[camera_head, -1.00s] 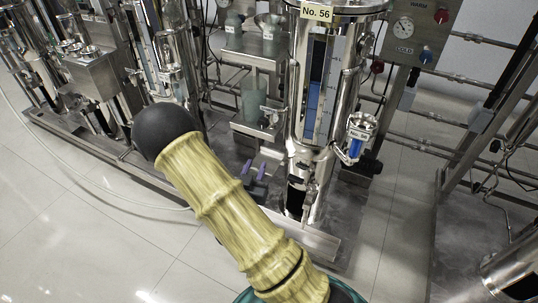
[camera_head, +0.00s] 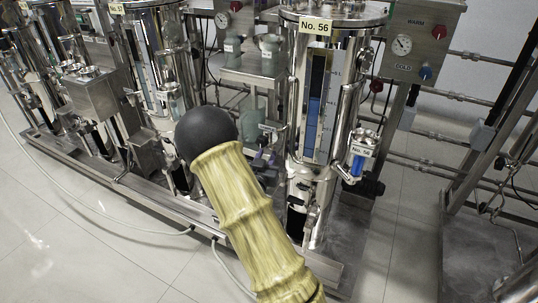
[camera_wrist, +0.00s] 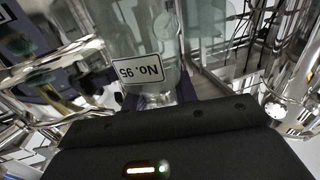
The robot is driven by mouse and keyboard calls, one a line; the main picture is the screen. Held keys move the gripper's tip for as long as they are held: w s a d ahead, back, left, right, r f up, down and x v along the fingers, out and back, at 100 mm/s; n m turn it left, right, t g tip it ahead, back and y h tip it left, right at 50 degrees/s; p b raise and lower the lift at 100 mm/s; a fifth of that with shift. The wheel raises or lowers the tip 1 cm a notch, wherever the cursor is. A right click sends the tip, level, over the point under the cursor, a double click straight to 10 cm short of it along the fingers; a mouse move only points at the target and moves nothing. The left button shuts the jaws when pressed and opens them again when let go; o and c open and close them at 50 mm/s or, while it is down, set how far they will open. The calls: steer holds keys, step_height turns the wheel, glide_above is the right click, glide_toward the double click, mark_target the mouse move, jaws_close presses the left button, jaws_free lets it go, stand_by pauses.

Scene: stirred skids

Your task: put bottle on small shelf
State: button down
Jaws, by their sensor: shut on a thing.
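A translucent bottle (camera_wrist: 150,45) with a white upside-down number label fills the upper middle of the wrist view. The purple fingers of my gripper (camera_wrist: 158,98) are shut on its lower end, nearest the camera. In the head view my gripper (camera_head: 265,162) is partly hidden behind my arm, by the lower part of the small steel shelf. A pale greenish bottle (camera_head: 250,117) shows there, just above the fingers. I cannot tell whether the held bottle touches the shelf.
A tall steel column marked No. 56 (camera_head: 316,90) stands right of the shelf, with a small blue-filled cup (camera_head: 359,160) on its side. A gauge panel (camera_head: 420,40) and pipes lie further right. Other skids crowd the left. Pale floor (camera_head: 70,235) is open in front.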

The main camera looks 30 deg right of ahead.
steer(key=w+b, duration=0.1)
steer(key=w+d+f+b, duration=0.1)
steer(key=w+d, duration=0.1)
steer(key=shift+d+f+b, duration=0.25)
steer(key=shift+b, duration=0.15)
steer(key=shift+f, duration=0.2)
steer(key=c, duration=1.4)
jaws_free()
steer(key=shift+o, duration=0.2)
steer(key=shift+r, duration=0.2)
